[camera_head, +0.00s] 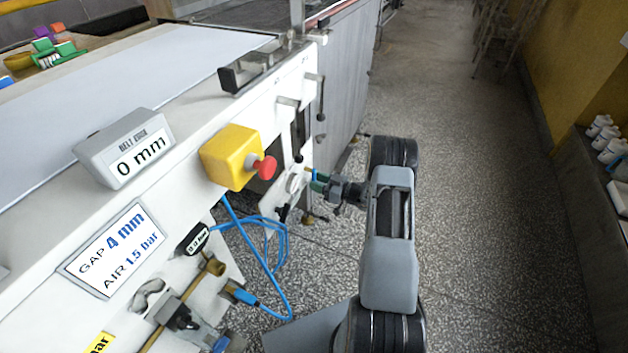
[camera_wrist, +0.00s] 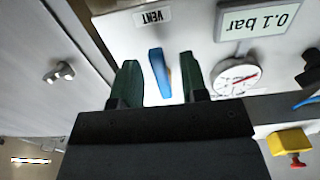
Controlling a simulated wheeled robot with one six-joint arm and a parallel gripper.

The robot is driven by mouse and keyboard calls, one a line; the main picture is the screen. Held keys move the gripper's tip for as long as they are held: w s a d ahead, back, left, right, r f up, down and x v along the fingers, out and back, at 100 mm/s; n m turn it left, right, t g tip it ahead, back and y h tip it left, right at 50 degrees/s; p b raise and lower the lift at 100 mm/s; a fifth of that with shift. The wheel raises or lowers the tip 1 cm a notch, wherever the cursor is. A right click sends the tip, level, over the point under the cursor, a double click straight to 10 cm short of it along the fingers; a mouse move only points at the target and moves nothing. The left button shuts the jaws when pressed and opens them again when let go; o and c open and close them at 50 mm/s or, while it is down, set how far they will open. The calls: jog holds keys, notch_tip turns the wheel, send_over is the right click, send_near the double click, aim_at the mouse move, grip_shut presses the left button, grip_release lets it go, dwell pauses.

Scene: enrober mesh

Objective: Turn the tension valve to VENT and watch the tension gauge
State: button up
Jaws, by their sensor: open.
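The blue valve lever (camera_wrist: 159,72) stands between the two green fingers of my gripper (camera_wrist: 159,64) in the wrist view. My gripper is open, with a narrow gap showing on each side of the lever. The lever lies nearly upright in that view, its far end toward the VENT label (camera_wrist: 152,16). The round white tension gauge (camera_wrist: 235,76) with a red needle is to the right of the fingers. Above it a display (camera_wrist: 258,20) reads 0.1 bar. In the head view my gripper (camera_head: 314,182) is at the machine's side panel, and the lever is small there.
A yellow box with a red button (camera_head: 230,157) sticks out from the machine near my arm. Blue hoses (camera_head: 268,245) hang below it. A belt edge display (camera_head: 126,148) reads 0 mm. The speckled floor (camera_head: 475,180) to the right is clear.

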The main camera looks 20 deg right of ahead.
jog(key=p+v, duration=0.1)
jog(key=v, duration=1.1)
jog(key=shift+p, duration=0.4)
